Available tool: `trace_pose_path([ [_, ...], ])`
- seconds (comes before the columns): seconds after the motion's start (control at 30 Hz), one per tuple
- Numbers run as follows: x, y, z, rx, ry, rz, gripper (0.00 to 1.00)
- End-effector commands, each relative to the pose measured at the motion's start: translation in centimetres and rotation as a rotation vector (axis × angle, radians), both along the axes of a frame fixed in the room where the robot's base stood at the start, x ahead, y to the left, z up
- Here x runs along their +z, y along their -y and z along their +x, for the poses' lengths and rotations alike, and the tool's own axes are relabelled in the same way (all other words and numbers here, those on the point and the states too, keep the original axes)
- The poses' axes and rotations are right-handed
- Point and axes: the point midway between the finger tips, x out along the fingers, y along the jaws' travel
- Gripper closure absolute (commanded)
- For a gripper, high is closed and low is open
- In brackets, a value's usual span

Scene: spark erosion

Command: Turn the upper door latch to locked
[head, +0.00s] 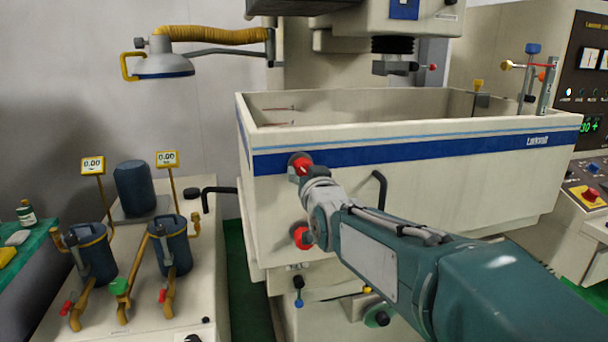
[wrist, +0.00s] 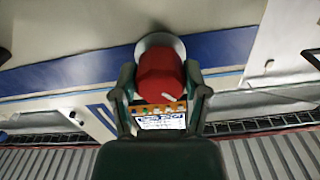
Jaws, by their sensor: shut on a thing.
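The upper door latch (head: 299,163) is a red knob on a round grey base, on the blue stripe at the left of the tank's front. In the wrist view the red knob (wrist: 160,72) sits between my two fingers, with a small white mark at its lower edge. My gripper (wrist: 161,82) is shut on this knob. In the head view my gripper (head: 308,178) reaches it from the lower right and hides part of it. A second, lower red latch (head: 302,237) sits below, partly hidden by my arm.
The cream tank (head: 420,155) fills the middle, with a black handle (head: 379,188) right of the latches. A bench with pumps and gauges (head: 95,255) stands at the left. A control panel with a red button (head: 590,195) is at the right.

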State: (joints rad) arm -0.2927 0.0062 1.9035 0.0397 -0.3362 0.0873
Motion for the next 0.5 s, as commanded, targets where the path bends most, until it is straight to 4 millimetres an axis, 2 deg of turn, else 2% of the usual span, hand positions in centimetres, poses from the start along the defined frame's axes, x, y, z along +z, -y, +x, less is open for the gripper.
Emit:
trace_pose_path([
  [0.5, 0.56, -0.07, -0.08, 0.001, 0.147, -0.466, 0.89],
])
